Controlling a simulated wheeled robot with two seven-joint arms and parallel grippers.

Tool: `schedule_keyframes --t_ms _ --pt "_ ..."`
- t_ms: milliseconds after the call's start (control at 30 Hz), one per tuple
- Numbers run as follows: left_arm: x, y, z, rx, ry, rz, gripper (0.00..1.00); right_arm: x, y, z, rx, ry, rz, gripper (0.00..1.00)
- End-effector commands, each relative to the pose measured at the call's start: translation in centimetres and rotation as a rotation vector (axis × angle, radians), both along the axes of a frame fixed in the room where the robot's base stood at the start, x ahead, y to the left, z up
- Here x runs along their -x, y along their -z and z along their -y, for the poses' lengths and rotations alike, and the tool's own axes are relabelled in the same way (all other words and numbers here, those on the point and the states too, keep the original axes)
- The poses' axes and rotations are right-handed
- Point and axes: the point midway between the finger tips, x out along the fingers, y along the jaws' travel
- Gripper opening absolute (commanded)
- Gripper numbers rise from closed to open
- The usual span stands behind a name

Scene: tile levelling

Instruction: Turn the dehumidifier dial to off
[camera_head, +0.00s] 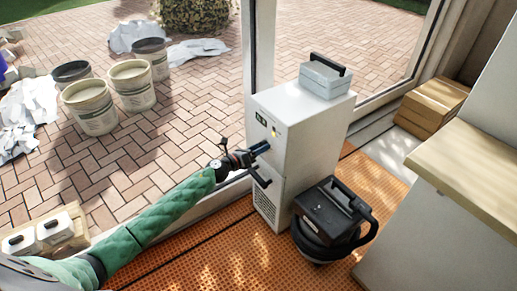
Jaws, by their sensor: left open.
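The dehumidifier (305,127) is a tall white box on the orange floor mat, by the glass door frame. Its front panel carries a small dark display (262,120) and a yellow mark (274,131). My left gripper (262,164) is open in front of that panel, below the display, with one finger close to the panel and the other lower. The dial cannot be made out; the gripper may cover it. I cannot tell whether the gripper touches the panel. My right gripper is not in view.
A grey case (325,77) lies on top of the dehumidifier. A black vacuum (330,222) stands against its right side. A wooden-topped counter (480,175) is at the right. Cardboard boxes (432,104) stand behind. Buckets (92,107) are outside on the paving.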

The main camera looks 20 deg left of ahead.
Motion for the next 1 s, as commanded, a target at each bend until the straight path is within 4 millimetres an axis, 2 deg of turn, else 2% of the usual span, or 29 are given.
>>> schedule_keyframes --t_ms 67,267,667,1000 --pt "0.0 0.0 0.0 0.0 0.0 0.0 0.53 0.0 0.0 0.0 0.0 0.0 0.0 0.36" --pt "0.0 0.0 0.0 0.0 0.0 0.0 0.13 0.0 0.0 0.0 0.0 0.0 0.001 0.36" --pt "0.0 -0.2 -0.1 0.05 -0.001 -0.04 0.12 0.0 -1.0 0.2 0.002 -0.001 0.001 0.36" --pt "0.0 -0.5 -0.1 0.248 -0.001 -0.196 0.12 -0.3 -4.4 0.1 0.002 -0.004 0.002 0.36"
